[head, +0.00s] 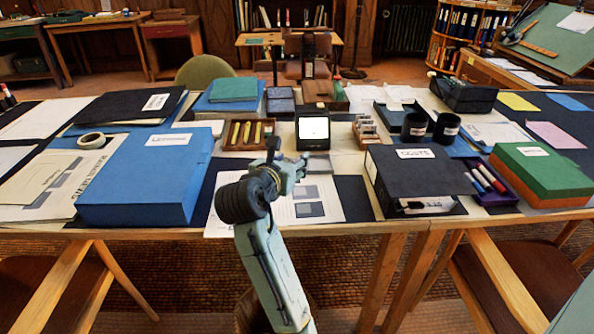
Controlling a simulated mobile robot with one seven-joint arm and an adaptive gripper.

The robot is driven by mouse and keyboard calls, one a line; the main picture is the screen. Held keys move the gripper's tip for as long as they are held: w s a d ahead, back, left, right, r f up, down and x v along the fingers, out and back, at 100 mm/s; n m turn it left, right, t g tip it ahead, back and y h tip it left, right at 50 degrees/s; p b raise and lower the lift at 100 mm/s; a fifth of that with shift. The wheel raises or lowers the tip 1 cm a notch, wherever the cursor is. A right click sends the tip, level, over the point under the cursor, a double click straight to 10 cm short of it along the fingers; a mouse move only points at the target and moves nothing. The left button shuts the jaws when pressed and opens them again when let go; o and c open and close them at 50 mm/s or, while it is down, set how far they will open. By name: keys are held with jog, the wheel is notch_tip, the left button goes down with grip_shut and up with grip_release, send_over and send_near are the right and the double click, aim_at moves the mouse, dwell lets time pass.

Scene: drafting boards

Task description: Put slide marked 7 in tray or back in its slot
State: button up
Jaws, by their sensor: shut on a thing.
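My gripper (300,168) is over the front middle of the table, seen from behind. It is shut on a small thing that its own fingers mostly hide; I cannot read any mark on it. A small black viewer (313,146) with a bright white screen stands just beyond the gripper. A wooden rack (371,134) with pale upright pieces, perhaps slides, stands to its right. A wooden tray (228,145) with yellowish pieces in compartments is to its left. A flat grey piece (320,165) lies in front of the viewer, close to the gripper. No 7 is legible.
A large blue box (150,180) stands at left, and a black binder box (415,175) at right. Printed sheets (325,210) lie flat below the gripper.

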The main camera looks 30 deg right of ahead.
jog(key=p, duration=0.4)
send_over(314, 169)
notch_tip(314, 169, down, 2)
jog(key=shift+f, duration=1.9)
jog(key=shift+f, duration=0.1)
jog(key=o, duration=0.8)
